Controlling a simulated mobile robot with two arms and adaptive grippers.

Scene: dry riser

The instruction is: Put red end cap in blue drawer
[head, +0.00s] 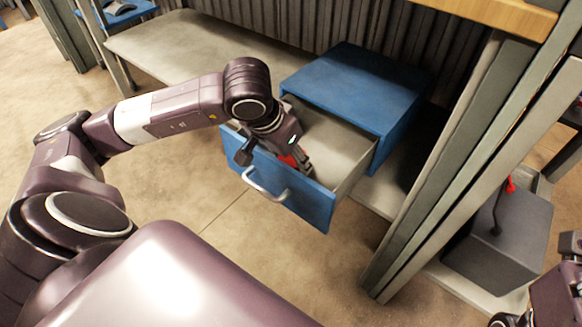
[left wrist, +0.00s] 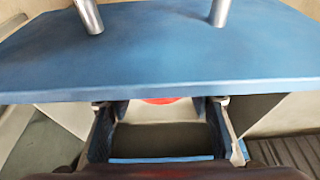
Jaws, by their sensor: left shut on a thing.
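The blue drawer (head: 285,199) is pulled open from its blue cabinet (head: 357,83), with a curved metal handle on its front. My left gripper (head: 294,157) reaches down into the drawer, just behind its front panel. It is shut on the red end cap, of which a little red (head: 289,160) shows at the fingers. In the left wrist view a sliver of the red end cap (left wrist: 159,101) shows between the fingers, below the edge of the blue drawer front (left wrist: 160,50). Most of the cap is hidden. Part of my right arm shows at the lower right edge; its fingers are unclear.
The cabinet stands on a grey shelf (head: 180,45). Grey metal posts (head: 455,170) rise to the right of the drawer. Beyond them is a dark grey box (head: 505,235) with a red-topped part. The floor in front of the drawer is clear.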

